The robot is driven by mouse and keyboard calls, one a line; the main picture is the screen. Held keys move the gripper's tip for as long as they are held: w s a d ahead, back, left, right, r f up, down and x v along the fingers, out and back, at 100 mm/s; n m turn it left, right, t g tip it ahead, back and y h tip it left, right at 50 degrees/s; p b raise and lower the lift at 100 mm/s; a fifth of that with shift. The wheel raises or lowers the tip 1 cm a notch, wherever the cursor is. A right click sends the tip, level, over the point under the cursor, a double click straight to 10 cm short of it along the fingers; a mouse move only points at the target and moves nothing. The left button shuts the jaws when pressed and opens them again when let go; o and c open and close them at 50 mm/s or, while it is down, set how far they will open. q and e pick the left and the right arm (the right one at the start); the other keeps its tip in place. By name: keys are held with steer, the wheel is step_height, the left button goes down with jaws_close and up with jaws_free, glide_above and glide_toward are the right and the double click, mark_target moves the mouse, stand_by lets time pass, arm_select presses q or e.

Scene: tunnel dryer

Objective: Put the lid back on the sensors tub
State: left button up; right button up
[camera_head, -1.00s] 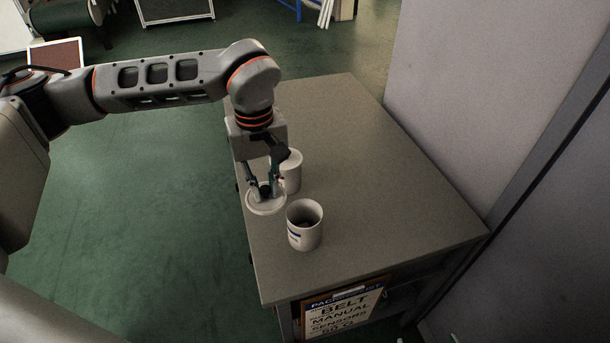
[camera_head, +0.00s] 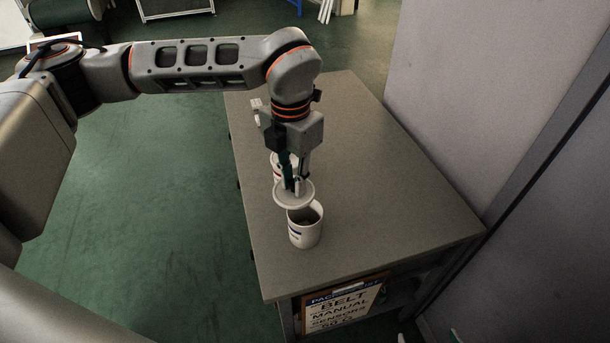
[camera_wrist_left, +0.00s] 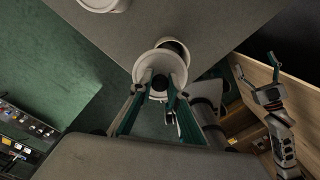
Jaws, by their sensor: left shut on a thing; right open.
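My left gripper (camera_head: 293,189) is shut on a round white lid (camera_head: 294,200) and holds it above the table. The lid also shows in the left wrist view (camera_wrist_left: 150,62). A white tub (camera_head: 304,236) with a dark blue mark stands upright and open on the table, with dark contents. The lid hangs over the back left of its mouth and hides part of it; I cannot tell whether they touch. In the left wrist view part of the tub's dark opening (camera_wrist_left: 178,47) shows past the lid. My right gripper (camera_wrist_left: 256,66) is open and empty, away from the tub.
Another white tub (camera_head: 275,168) stands behind, partly hidden by my left gripper. A small white item (camera_head: 257,104) lies farther back. The grey table (camera_head: 380,200) is clear to the right, up to a pale wall panel. A sign (camera_head: 342,305) hangs on the front.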

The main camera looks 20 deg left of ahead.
mark_target(305, 197)
arm_select(q)
steer(key=n, duration=0.2)
steer(key=d+n, duration=0.1)
steer(key=n, duration=0.3)
steer(key=shift+w+d+r, duration=0.1)
steer(key=shift+d+r, duration=0.15)
steer(key=shift+r, duration=0.1)
steer(key=n, duration=0.3)
steer(key=shift+d+n+p, duration=0.3)
steer(key=shift+d+n, duration=0.1)
steer(key=shift+f, duration=0.5)
step_height(305, 197, down, 2)
steer(key=shift+f+b, duration=0.1)
steer(key=shift+b, duration=0.4)
steer(key=shift+f+b, duration=0.5)
steer(key=shift+f, duration=0.3)
steer(key=shift+f+b, duration=0.3)
steer(key=shift+f, duration=0.05)
steer(key=shift+f+b, duration=0.3)
steer(key=shift+f, duration=0.05)
arm_select(e)
steer(key=shift+a+f, duration=0.15)
steer(key=shift+f, duration=0.35)
steer(key=shift+a+f, duration=0.15)
steer(key=shift+f, duration=0.35)
arm_select(q)
steer(key=shift+b, duration=0.3)
arm_select(e)
steer(key=shift+f, duration=0.3)
